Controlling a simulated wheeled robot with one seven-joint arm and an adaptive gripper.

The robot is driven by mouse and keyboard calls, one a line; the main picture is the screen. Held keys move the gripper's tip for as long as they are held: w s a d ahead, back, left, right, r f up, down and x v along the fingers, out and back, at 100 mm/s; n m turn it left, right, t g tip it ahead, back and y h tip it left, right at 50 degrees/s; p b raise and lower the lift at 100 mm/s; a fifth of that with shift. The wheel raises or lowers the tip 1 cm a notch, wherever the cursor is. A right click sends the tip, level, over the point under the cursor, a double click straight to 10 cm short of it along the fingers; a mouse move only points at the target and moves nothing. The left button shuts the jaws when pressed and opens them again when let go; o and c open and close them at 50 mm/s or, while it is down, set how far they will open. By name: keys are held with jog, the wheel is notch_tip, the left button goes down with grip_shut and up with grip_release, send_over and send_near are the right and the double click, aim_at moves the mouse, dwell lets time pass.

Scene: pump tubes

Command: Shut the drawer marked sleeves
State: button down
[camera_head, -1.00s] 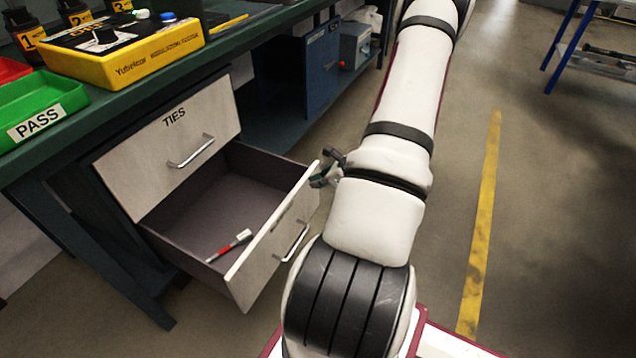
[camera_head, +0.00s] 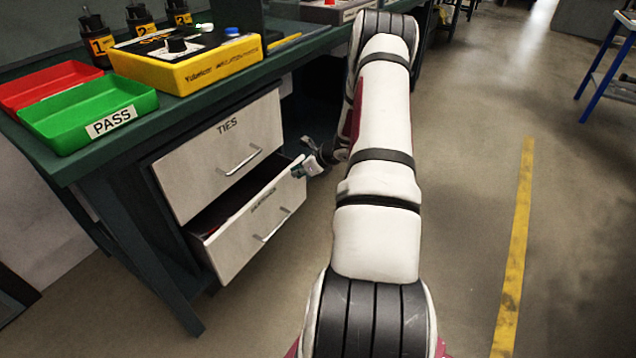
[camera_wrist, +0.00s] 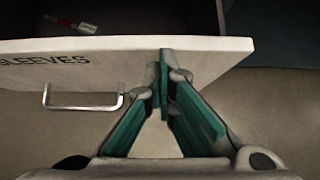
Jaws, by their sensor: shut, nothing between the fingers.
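The sleeves drawer (camera_head: 237,243) is the lower drawer under the bench, and it stands partly open. Its white front also shows in the wrist view (camera_wrist: 210,48), with the word SLEEVES at the left and a metal handle (camera_wrist: 84,106) below it. My gripper (camera_head: 300,170) is at the upper right end of the drawer front. In the wrist view its green fingertips (camera_wrist: 163,60) are closed together at the front's face, right of the handle; they seem to touch it. A red and white marker (camera_wrist: 72,25) lies inside the drawer.
The shut ties drawer (camera_head: 222,155) is directly above. The bench top carries a green PASS tray (camera_head: 90,112), a red tray (camera_head: 45,85) and a yellow box (camera_head: 190,62). Open floor with a yellow line (camera_head: 515,250) lies to the right.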

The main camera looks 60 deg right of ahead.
jog(key=w, duration=0.9)
jog(key=shift+w+a, duration=0.15)
jog(key=shift+w, duration=0.1)
jog(key=shift+w+a, duration=0.1)
